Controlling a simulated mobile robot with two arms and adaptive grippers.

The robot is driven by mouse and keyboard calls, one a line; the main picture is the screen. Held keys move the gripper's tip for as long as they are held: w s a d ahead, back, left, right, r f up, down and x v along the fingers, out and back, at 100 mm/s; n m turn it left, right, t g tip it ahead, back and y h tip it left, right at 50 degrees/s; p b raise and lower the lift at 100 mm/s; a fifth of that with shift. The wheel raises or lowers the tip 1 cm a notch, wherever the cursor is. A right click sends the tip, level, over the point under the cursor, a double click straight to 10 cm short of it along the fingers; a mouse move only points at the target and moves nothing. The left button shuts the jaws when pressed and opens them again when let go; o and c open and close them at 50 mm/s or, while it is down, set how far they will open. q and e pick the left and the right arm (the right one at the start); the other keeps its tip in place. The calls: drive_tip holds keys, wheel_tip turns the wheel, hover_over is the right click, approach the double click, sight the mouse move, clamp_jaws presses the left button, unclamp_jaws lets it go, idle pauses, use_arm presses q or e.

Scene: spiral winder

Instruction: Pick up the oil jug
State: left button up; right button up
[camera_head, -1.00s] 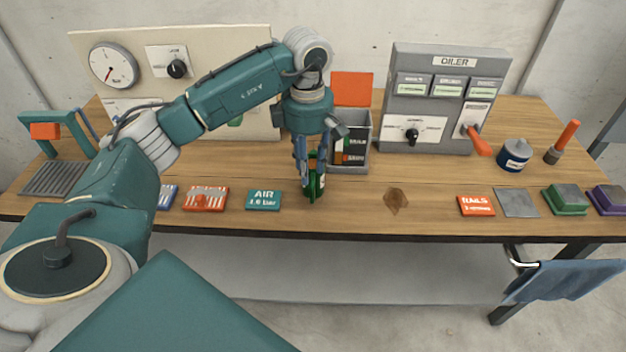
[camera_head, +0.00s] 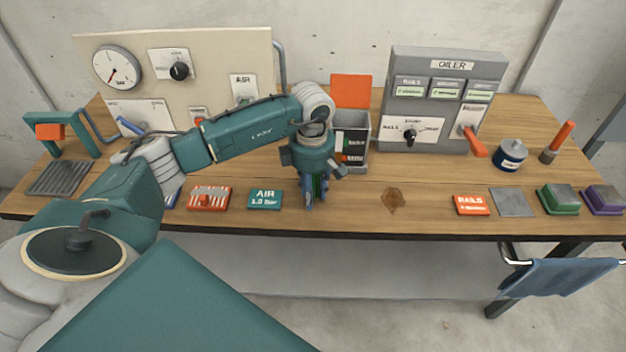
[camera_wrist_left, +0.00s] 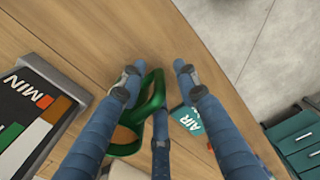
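The oil jug (camera_head: 318,186) is green and stands near the front of the wooden bench, mostly hidden behind my left gripper (camera_head: 311,202). In the left wrist view the jug (camera_wrist_left: 151,97) shows a green looped handle and a brownish top. My left gripper (camera_wrist_left: 158,83) points down over it with its blue fingers spread. One finger is to the left of the handle, one to the right, and a third is close beside it. The fingers look apart, not closed on the jug. My right gripper is in neither view.
An open grey bin (camera_head: 353,162) with an orange back stands just behind the gripper. A teal AIR plate (camera_head: 265,199) and an orange block (camera_head: 208,197) lie to the left. The grey OILER panel (camera_head: 440,100) stands at the back right.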

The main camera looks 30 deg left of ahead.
use_arm(q)
clamp_jaws()
drive_tip(key=shift+w+r, duration=0.1)
drive_tip(key=shift+r, duration=0.05)
wheel_tip(320, 180, up, 20)
drive_tip(key=b, duration=0.2)
drive_tip(key=shift+b, duration=0.35)
